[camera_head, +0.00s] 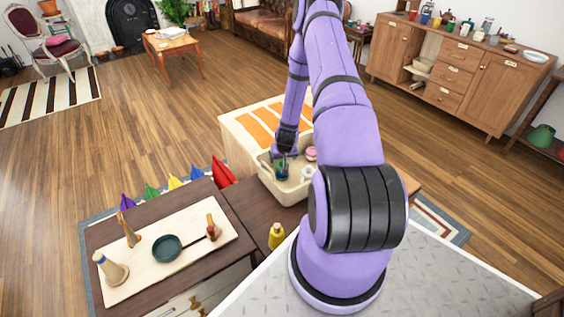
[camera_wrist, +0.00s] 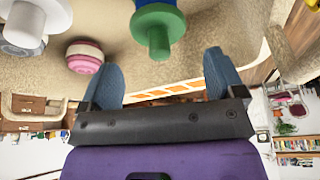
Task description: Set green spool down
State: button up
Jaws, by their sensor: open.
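The green spool (camera_wrist: 158,25) is in the beige bin, at the top middle of the wrist view. It also shows small in the head view (camera_head: 281,174), under the gripper. My gripper (camera_wrist: 163,62) is open, its two blue fingers apart with nothing clamped between them. The spool lies just beyond the fingertips, roughly centred between them. In the head view my gripper (camera_head: 283,160) reaches down into the bin, and the arm partly hides it.
A board (camera_head: 190,257) with a dark pan (camera_head: 167,248) lies to the left.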

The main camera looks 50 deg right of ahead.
jog(key=a+r+n+y, duration=0.1)
jog(key=a+r, duration=0.5)
jog(key=r, duration=0.7)
jog(key=a+r+n+t, duration=0.15)
jog(key=a+r, duration=0.55)
jog(key=r, duration=0.7)
jog(key=a+r+n+g+y, duration=0.15)
jog(key=a+r, duration=0.45)
jog(key=r, duration=0.7)
jog(key=s+a+r+n+t, duration=0.1)
jog(key=s+a+r+n, duration=0.1)
jog(key=s+a+r, duration=1.1)
jog(key=s+r, duration=0.1)
jog(key=s, duration=0.4)
jog(key=s+a+r+n, duration=0.1)
jog(key=s+a+r, duration=0.1)
jog(key=s, duration=0.5)
jog(key=shift+a+r, duration=0.3)
jog(key=shift+r, duration=0.35)
